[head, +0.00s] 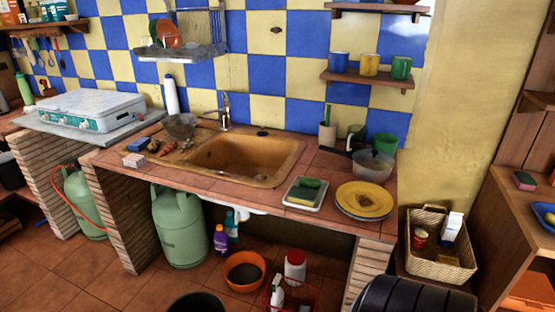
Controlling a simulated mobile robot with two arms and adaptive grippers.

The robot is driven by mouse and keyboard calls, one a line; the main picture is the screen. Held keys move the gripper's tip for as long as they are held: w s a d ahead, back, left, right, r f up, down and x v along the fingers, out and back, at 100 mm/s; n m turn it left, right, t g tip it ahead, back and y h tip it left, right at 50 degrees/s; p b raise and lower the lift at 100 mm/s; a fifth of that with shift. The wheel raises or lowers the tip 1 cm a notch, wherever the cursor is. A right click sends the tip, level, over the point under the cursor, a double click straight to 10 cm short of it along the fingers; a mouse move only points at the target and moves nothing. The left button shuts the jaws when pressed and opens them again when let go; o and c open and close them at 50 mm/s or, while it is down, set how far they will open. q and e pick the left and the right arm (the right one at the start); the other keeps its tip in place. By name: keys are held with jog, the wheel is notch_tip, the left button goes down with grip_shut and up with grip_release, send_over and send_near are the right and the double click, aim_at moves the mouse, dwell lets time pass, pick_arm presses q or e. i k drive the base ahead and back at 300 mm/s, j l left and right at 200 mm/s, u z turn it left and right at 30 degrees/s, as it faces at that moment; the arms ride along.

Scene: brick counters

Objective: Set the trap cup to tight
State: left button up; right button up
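The sink basin (245,155) is an orange-brown bowl set into the tiled counter. Under the counter's front edge, below the basin, a small white piece (242,214) shows, which may be part of the drain trap. The counter edge hides most of what is above it. I cannot make out the trap cup clearly or tell how tight it is. Neither of my grippers shows in the head view.
Under the counter stand a green gas cylinder (181,228), a purple bottle (220,241), an orange bowl (244,271) and a red crate (307,294) with bottles. A brick pillar (367,273) bounds the opening at right. Some tiled floor (160,287) is free in front.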

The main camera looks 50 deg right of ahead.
aim_at(240, 216)
jog(key=z, duration=1.45)
